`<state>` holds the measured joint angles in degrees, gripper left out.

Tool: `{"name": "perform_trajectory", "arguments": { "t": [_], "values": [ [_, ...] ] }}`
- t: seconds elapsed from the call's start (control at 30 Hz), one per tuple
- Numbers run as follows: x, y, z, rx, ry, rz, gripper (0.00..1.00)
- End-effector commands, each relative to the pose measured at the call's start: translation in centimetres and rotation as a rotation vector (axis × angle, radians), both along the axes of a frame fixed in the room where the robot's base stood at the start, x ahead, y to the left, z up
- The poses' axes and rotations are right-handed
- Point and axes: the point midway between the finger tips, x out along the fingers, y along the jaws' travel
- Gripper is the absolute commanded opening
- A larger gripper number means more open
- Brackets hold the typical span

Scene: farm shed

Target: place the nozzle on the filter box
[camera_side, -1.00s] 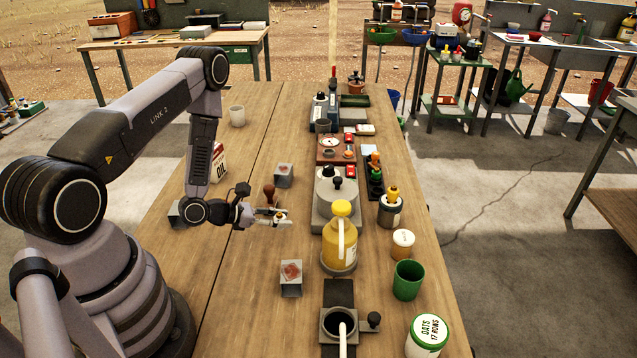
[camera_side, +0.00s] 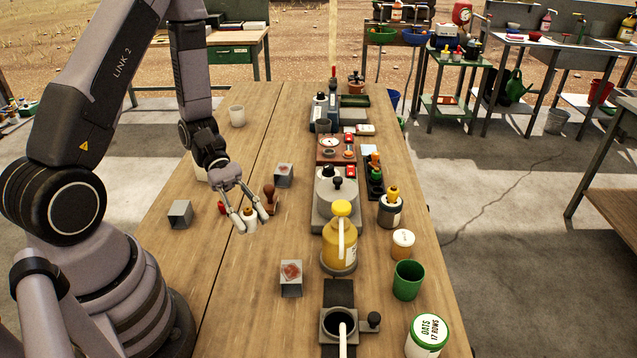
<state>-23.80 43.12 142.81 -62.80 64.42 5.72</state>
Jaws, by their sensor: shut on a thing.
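My gripper (camera_side: 243,216) points down over the middle-left of the table. Its fingers are closed around a small pale piece with an orange-brown top (camera_side: 250,213), which appears to be the nozzle; the fingers partly hide it. Three grey boxes stand on the table, and I cannot tell for sure which is the filter box. One grey box (camera_side: 180,214) is left of my gripper with a dark hollow face. A third box (camera_side: 291,285), also with a reddish patch, is nearer the camera.
A brown-handled stamp-like thing (camera_side: 269,197) stands close to the right of my gripper. A small red thing (camera_side: 222,207) is close on its left. A yellow pump bottle (camera_side: 339,245) and a grey machine (camera_side: 328,205) stand farther right. The table's near left is clear.

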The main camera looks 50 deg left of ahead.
Motion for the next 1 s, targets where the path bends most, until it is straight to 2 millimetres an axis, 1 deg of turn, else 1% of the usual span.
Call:
{"name": "perform_trajectory", "arguments": {
  "t": [0.1,0.17,0.2,0.27,0.3,0.37,0.4,0.47,0.53,0.57,0.6,0.67,0.7,0.77,0.8,0.87,0.9,0.97,1.0],
  "values": [
    [-3.7,0.9,0.7,0.001,-0.001,-0.25,0.05],
    [-5.6,1.8,1.0,-0.001,0.0,-0.382,0.05],
    [-6.7,2.5,1.0,-0.001,0.001,-0.47,0.05],
    [-8.4,3.9,1.1,-0.001,0.001,-0.606,0.05],
    [-9.4,5.0,1.1,-0.001,0.001,-0.697,0.05],
    [-10.7,6.7,1.0,-0.002,0.002,-0.834,0.05],
    [-11.4,8.0,0.9,-0.002,0.002,-0.925,0.05],
    [-12.3,10.2,0.8,-0.001,0.003,-1.062,0.05],
    [-12.9,12.9,0.6,-0.002,0.004,-1.222,0.05],
    [-13.0,14.0,0.6,-0.002,0.005,-1.29,0.05],
    [-13.0,15.6,0.5,-0.002,0.005,-1.381,0.05],
    [-12.8,18.1,0.3,-0.001,0.005,-1.517,0.05],
    [-12.4,19.8,0.3,-0.001,0.004,-1.608,0.05],
    [-11.6,22.2,0.2,-0.001,0.005,-1.745,0.05],
    [-10.8,23.9,0.3,0.0,0.005,-1.837,0.05],
    [-9.4,26.2,0.4,0.001,0.006,-1.977,0.05],
    [-8.3,27.7,0.6,0.001,0.006,-2.069,0.05],
    [-6.4,29.7,0.9,0.004,0.006,-2.204,0.05],
    [-5.0,30.9,1.2,0.005,0.007,-2.289,0.05]
  ]
}}
